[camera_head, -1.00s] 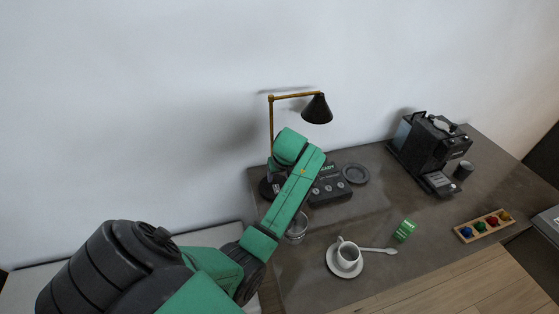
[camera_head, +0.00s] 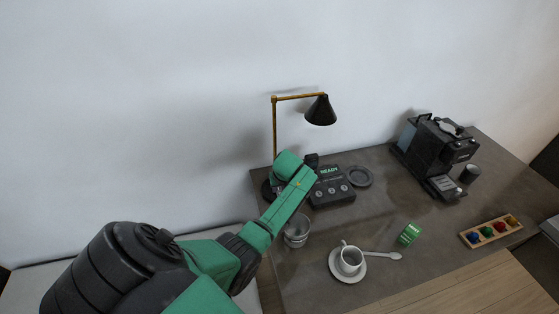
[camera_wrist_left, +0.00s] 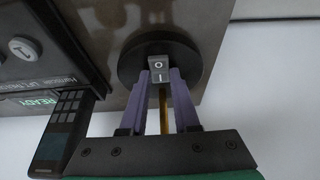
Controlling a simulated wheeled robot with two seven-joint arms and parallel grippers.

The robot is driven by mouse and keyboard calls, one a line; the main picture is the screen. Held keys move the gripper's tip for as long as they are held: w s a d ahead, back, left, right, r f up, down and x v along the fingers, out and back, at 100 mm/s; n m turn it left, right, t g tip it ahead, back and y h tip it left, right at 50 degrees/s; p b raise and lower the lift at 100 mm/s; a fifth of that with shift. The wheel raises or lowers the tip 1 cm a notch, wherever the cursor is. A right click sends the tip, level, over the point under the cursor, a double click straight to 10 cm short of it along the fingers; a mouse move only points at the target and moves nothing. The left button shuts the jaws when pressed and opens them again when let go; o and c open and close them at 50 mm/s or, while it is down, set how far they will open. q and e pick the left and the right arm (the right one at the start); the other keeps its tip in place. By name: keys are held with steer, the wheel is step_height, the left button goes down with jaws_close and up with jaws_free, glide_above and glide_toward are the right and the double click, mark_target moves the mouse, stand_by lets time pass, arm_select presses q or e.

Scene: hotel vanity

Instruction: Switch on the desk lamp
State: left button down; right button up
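The desk lamp has a brass pole (camera_head: 274,128) and a black cone shade (camera_head: 321,111); no glow shows at it. Its round black base (camera_head: 266,188) is partly covered by my left arm. In the left wrist view the base (camera_wrist_left: 133,62) carries a small grey rocker switch (camera_wrist_left: 158,70) marked O and I. My left gripper (camera_wrist_left: 163,76) points at the switch, its two purple fingers apart with a narrow gap, tips on either side of it. Whether they touch it I cannot tell. My left fingers are hidden in the head view. My right gripper is not in view.
A black box with knobs and a READY display (camera_head: 330,190) stands right beside the lamp. A glass (camera_head: 297,232), a cup (camera_head: 350,258) on a saucer, a green cube (camera_head: 409,234), a coffee machine (camera_head: 435,150) and a wooden tray (camera_head: 466,239) are farther off.

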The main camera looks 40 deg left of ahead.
arm_select(q)
steer(key=shift+w+a+r+p, duration=0.1)
steer(key=shift+r+p, duration=0.15)
steer(key=shift+p, duration=0.2)
steer(key=shift+w+a+g+h, duration=0.1)
steer(key=shift+g+h, duration=0.3)
steer(key=shift+h, duration=0.3)
steer(key=shift+w+a+f+g+h+b, duration=0.1)
steer(key=shift+a+f+g+h+b, duration=0.15)
steer(key=shift+f+g+h, duration=0.2)
steer(key=shift+r+h, duration=0.25)
steer(key=c, duration=0.6)
jaws_free()
steer(key=shift+c, duration=0.2)
